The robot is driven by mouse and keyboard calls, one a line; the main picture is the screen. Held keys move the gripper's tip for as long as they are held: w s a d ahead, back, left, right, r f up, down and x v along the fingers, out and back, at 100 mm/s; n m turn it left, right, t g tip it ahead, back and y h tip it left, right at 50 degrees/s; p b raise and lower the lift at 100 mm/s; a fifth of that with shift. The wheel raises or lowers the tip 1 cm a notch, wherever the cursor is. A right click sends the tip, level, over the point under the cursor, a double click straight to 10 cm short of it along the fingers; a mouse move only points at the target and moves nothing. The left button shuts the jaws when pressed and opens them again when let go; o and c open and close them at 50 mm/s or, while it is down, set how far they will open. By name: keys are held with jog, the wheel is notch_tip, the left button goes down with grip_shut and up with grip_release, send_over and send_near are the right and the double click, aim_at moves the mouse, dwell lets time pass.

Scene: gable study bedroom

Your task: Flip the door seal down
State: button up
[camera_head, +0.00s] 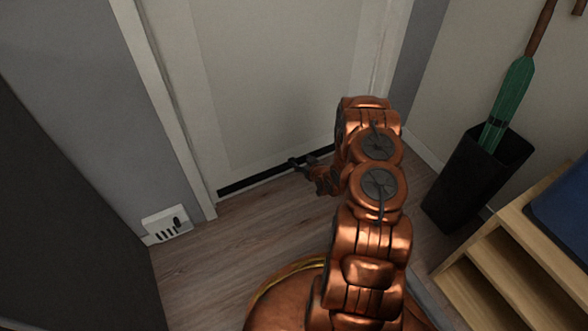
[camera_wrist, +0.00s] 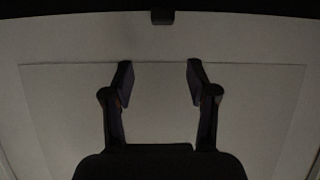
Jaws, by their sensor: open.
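The white door (camera_head: 270,80) is shut and has a black seal strip (camera_head: 262,180) along its bottom edge, just above the floor. In the wrist view, a dark band (camera_wrist: 80,8) runs along the top, with a small dark tab (camera_wrist: 162,17) at its middle. My gripper (camera_head: 300,163) is low in front of the door, close to the seal strip; I cannot tell whether it touches. The wrist view shows my gripper (camera_wrist: 157,72) open and empty, its two fingers apart and pointing toward the tab. My arm hides the right part of the strip.
A black bin (camera_head: 470,180) holding a green umbrella (camera_head: 510,100) stands at the right. A light wooden step unit (camera_head: 500,265) is at the lower right. A white vent box (camera_head: 167,224) is on the left wall. The wood floor (camera_head: 215,260) left of my arm is clear.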

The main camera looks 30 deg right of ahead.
jog(key=shift+t, duration=0.4)
jog(key=shift+w+d+f+b, duration=0.1)
jog(key=shift+w+f+b, duration=1.8)
jog(key=shift+w+f, duration=1.25)
jog(key=shift+c, duration=0.2)
grip_shut()
